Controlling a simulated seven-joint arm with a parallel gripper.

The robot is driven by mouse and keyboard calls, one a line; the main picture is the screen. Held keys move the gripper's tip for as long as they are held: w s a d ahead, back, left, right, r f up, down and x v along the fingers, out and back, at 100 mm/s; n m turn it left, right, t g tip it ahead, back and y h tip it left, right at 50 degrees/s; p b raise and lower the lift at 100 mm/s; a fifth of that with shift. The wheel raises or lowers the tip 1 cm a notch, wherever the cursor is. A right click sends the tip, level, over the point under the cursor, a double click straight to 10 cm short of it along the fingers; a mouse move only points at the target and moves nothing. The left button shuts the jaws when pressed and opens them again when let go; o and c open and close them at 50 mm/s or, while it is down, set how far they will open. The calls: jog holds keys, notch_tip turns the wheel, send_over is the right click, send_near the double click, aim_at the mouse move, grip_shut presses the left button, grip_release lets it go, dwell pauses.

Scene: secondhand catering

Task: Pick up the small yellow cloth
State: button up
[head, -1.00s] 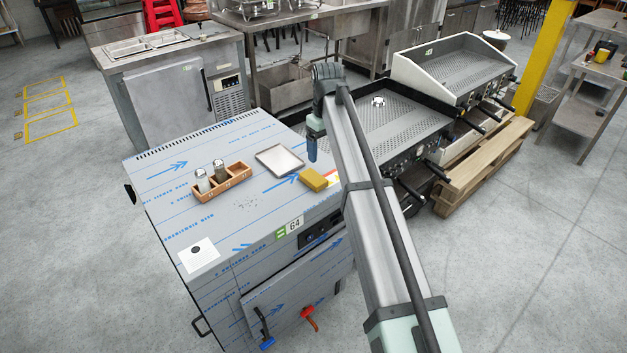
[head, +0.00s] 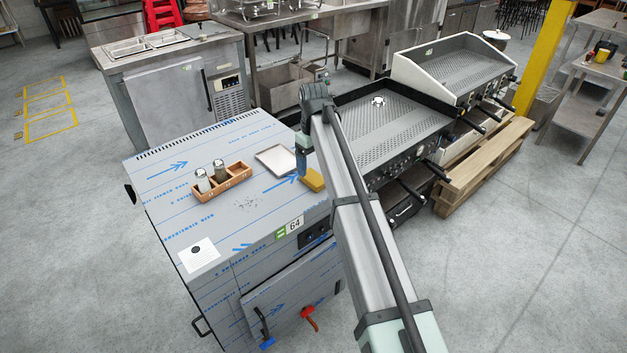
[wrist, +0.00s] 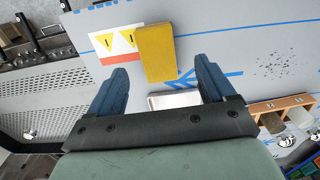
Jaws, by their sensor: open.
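The small yellow cloth (head: 313,180) is a thick folded block on the right front part of the steel cabinet top (head: 240,215). My arm partly covers it in the head view. In the wrist view the yellow cloth (wrist: 156,53) lies beyond my fingertips, roughly in line with the gap between them. My gripper (wrist: 161,76) is open and empty, with its two blue fingers apart. In the head view my gripper (head: 302,176) hangs beside the cloth, seemingly just above it; the exact height is hard to tell.
A small metal tray (head: 279,160) lies behind the cloth. A wooden holder (head: 224,184) with two shakers stands to its left. A warning label (wrist: 112,43) is beside the cloth. A perforated griddle (head: 385,125) stands to the right of the cabinet.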

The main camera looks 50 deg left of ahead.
aim_at(313, 177)
jog(key=shift+w+a+f, duration=0.1)
jog(key=shift+a+f, duration=0.05)
jog(key=shift+f, duration=1.15)
jog(key=shift+w+a+f, duration=0.1)
jog(key=shift+a+f, duration=0.05)
jog(key=shift+f, duration=1.15)
jog(key=shift+c, duration=0.2)
jog(key=c, duration=1.1)
notch_tip(313, 177, up, 10)
jog(key=shift+r, duration=0.1)
